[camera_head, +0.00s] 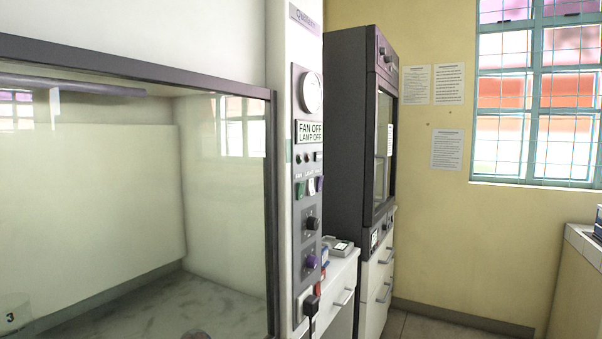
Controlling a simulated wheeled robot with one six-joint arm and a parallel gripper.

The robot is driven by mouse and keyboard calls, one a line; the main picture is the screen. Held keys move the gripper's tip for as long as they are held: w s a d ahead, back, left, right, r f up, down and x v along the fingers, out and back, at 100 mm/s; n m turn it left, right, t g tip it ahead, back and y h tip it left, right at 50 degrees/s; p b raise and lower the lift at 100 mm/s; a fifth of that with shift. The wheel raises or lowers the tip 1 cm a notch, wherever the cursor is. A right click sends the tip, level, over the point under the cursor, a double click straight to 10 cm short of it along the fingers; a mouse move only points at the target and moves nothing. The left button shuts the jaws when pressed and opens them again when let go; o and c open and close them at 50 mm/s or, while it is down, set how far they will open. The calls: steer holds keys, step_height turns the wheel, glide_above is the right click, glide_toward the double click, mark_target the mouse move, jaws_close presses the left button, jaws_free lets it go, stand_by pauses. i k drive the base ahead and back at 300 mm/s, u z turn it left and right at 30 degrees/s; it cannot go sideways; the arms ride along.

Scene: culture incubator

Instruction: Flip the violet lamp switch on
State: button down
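The control panel (307,210) is on the right post of the glass-fronted cabinet. Its display (310,132) reads "FAN OFF" and "LAMP OFF". Below the display is a row of small rocker switches: a green one (300,190) at the left, a whitish one (311,187) in the middle and a small dark violet one (320,183) at the right. The violet one is too small to read its position. Lower down are a black knob (312,223) and a violet knob (311,262). My gripper is not in view.
A black plug (311,304) with a cord sticks out low on the panel. A dark cabinet (345,120) stands beyond, with open floor (430,328) to its right.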

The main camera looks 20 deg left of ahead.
mark_target(320, 179)
steer(key=u, duration=0.5)
steer(key=i, duration=0.95)
steer(key=u, duration=0.4)
